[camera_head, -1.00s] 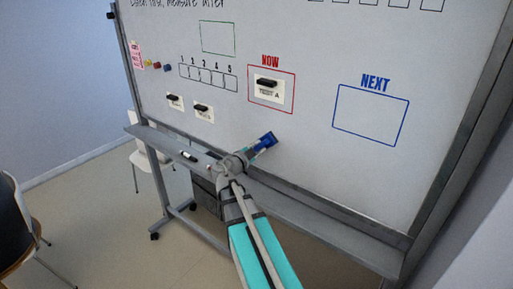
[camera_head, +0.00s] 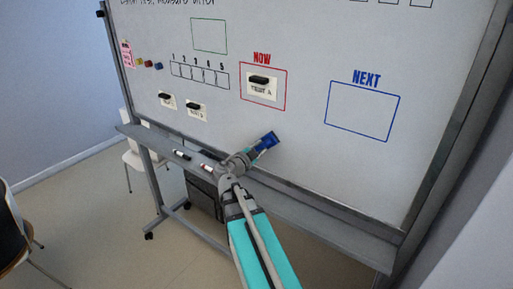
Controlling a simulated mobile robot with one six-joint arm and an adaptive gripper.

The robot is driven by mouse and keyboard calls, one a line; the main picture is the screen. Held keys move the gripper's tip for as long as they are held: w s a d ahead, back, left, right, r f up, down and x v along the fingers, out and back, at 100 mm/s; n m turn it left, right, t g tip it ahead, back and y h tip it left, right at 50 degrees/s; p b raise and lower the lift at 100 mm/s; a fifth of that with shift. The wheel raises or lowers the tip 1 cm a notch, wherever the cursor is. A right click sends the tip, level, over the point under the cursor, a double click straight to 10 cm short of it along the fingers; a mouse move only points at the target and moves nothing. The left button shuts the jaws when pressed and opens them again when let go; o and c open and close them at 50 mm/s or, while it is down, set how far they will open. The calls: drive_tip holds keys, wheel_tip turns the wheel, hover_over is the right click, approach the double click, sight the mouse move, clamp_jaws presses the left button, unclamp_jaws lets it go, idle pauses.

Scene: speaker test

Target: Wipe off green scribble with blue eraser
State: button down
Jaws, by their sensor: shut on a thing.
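My gripper (camera_head: 258,151) is shut on the blue eraser (camera_head: 269,138) in front of the lower middle of the whiteboard (camera_head: 300,150). The eraser is just above the board's bottom edge, below the red NOW box. I cannot tell whether it touches the board. The fingers are small and partly hidden by my wrist. I make out no green scribble; a green rectangle outline (camera_head: 209,36) is drawn at the upper left of the board.
Cards with black clips (camera_head: 262,89) hang in and left of the NOW box. A blue NEXT box (camera_head: 361,111) is at right. Markers (camera_head: 182,155) lie on the board's tray (camera_head: 150,137). Small coloured magnets (camera_head: 149,65) are at left. Chairs (camera_head: 12,235) stand at left.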

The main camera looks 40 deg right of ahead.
idle(0.4)
drive_tip(key=shift+v, duration=2.95)
drive_tip(key=shift+v, duration=1.5)
